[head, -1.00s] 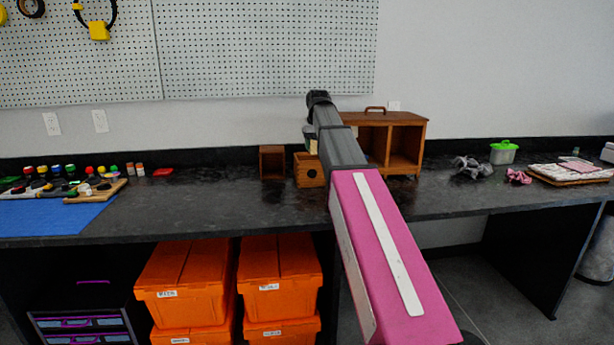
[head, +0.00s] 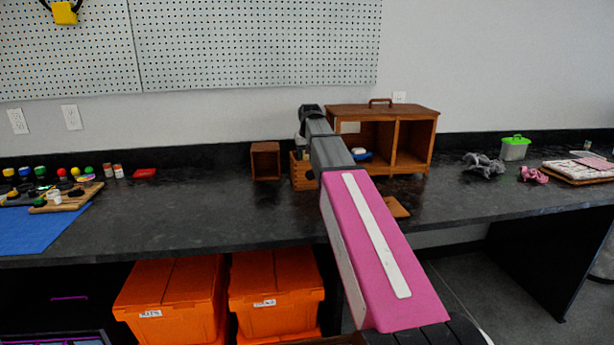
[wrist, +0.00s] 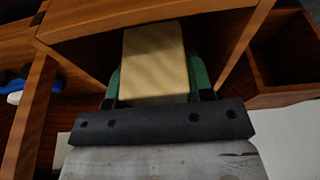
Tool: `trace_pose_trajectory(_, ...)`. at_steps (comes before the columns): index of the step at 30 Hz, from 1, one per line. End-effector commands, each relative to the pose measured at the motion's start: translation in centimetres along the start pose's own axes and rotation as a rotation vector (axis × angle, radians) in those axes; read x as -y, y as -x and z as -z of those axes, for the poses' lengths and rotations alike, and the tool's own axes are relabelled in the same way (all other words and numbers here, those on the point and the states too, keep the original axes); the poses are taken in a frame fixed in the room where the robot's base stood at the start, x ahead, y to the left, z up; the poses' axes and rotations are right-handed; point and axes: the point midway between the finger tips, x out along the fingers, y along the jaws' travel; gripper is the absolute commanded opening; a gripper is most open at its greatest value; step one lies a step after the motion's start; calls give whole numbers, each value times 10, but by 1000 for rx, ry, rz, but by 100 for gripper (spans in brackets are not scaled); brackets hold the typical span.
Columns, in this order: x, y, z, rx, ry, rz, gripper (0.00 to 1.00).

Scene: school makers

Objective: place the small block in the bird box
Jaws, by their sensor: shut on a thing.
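The bird box (head: 302,178) is a small wooden box on the dark counter, partly hidden behind my arm in the head view. In the wrist view its wooden wall (wrist: 75,22) frames a dark opening. The small block (wrist: 154,62) is pale yellow and held between the green fingers of my gripper (wrist: 157,78), which is shut on it. The block lies within the outline of the opening; how deep it sits I cannot tell. In the head view my arm largely hides my gripper and the block.
A wooden cabinet (head: 417,114) stands close to the right, with a blue and white thing (head: 361,155) in it. A small open wooden box (head: 265,161) stands close to the left. A flat wooden piece (head: 398,208) lies in front.

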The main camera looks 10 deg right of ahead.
Motion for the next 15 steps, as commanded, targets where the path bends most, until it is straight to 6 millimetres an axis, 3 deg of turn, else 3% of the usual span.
trace_pose_trajectory(4, 0, -26, -8, 2, 0, 0, 19)
trace_pose_trajectory(15, 0, -62, -18, 2, 0, 0, 19)
